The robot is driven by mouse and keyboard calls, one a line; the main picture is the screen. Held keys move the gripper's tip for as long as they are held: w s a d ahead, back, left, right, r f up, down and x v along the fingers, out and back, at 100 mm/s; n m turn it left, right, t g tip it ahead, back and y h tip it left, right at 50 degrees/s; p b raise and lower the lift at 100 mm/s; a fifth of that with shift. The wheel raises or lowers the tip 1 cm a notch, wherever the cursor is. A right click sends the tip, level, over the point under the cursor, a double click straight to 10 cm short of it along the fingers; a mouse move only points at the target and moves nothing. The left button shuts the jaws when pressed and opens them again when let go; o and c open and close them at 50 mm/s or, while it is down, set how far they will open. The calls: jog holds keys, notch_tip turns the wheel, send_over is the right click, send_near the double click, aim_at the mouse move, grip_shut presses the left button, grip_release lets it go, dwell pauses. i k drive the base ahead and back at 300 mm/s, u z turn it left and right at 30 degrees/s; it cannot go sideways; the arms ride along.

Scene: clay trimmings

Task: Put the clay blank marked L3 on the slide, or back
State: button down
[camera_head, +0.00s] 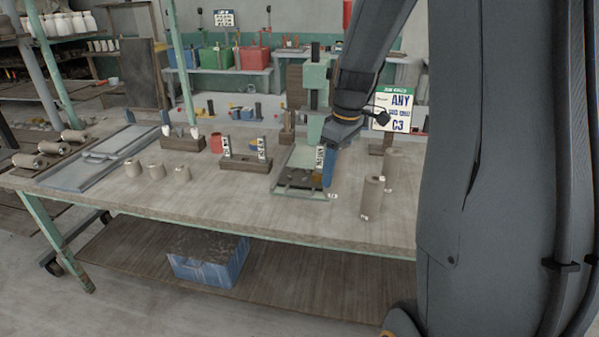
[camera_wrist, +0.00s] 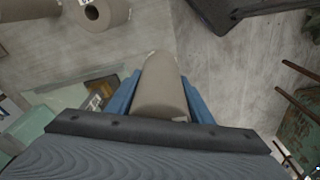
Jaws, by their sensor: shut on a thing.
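My gripper (camera_head: 327,172) points down beside the green machine, over the right side of its low slide plate (camera_head: 283,190). In the wrist view its blue fingers (camera_wrist: 163,95) are shut on a grey-brown clay blank (camera_wrist: 162,85). In the head view the gripper mostly hides this blank, and I cannot read its mark for sure. A small white tag (camera_head: 332,196) shows just below the fingers. I cannot tell whether the blank touches the plate.
A wooden holder (camera_head: 245,164) is left of the machine. The front middle tabletop is clear.

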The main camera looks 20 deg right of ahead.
aim_at(298, 176)
jog(key=i, duration=0.85)
jog(key=u, duration=0.05)
